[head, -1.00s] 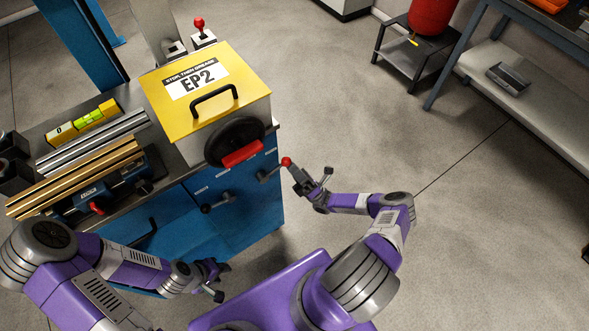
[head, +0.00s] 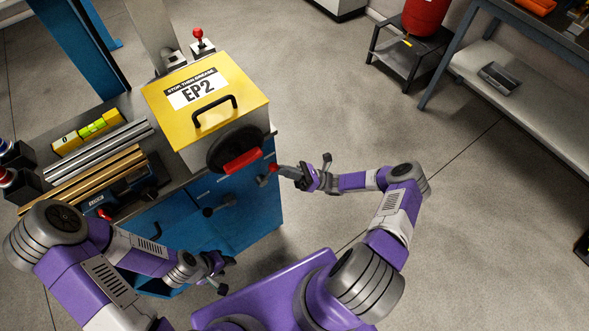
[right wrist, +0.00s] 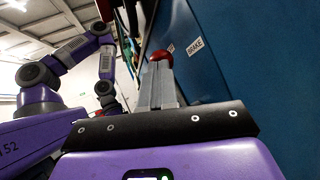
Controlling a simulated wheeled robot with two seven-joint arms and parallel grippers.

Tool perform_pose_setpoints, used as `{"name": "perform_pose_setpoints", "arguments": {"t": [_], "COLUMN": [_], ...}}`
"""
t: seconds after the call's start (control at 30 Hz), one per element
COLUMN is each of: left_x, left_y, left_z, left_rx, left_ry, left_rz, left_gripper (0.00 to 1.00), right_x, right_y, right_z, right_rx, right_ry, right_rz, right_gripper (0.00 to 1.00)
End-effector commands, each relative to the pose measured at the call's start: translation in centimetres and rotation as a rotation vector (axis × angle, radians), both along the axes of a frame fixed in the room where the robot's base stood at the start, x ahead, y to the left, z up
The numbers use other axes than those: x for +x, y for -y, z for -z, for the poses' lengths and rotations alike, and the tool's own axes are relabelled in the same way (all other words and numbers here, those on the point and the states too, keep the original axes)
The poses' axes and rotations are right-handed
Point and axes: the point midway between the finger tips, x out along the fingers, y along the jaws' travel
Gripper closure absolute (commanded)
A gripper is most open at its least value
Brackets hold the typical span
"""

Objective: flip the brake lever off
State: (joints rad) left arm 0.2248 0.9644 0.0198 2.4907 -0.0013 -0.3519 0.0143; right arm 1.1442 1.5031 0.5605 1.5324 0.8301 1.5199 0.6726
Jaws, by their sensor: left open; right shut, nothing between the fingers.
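The brake lever (head: 273,169) has a red ball knob and sticks out from the blue cabinet front. My right gripper (head: 281,171) is shut and empty, its fingertips right at the knob. In the right wrist view the closed fingers (right wrist: 160,75) point at the red knob (right wrist: 161,57), which is partly hidden behind the tips. I cannot tell whether they touch. A white BRAKE label (right wrist: 195,47) is on the blue panel beside it. My left gripper (head: 218,275) is open and empty, low in front of the cabinet.
A yellow-topped EP2 box (head: 205,92) with a black handwheel and red grip stands on the cabinet above the lever. Another dark handle (head: 220,207) sticks out left of the lever. Metal bars (head: 100,150) lie on the bench.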

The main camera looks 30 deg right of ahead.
Motion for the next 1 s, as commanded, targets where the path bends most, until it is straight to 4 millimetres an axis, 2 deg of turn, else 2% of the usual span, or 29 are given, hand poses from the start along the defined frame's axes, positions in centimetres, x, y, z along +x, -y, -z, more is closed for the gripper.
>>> {"name": "perform_pose_setpoints", "arguments": {"t": [0.03,0.1,0.4,0.7,1.0], "left_x": [0.0,0.0,0.0,0.0,0.0], "left_y": [0.0,0.0,0.0,0.0,0.0], "left_z": [-1.1,-2.0,-4.8,-6.1,-6.2], "left_rx": [0.0,0.0,0.0,0.0,0.0], "left_ry": [0.0,0.0,0.0,0.0,0.0], "left_rz": [0.0,0.0,0.0,0.0,0.0], "left_gripper": [0.57,0.57,0.57,0.57,0.57], "right_x": [0.0,-0.1,-0.4,-0.5,-0.6], "right_y": [-0.2,-0.7,-2.2,-3.0,-3.3], "right_z": [-1.0,-1.4,-2.3,-2.3,-2.2], "right_rx": [-0.044,-0.103,-0.301,-0.399,-0.415], "right_ry": [0.008,0.018,0.05,0.065,0.067], "right_rz": [-0.002,-0.001,0.0,0.002,0.0], "right_gripper": [1.0,1.0,1.0,1.0,1.0]}}
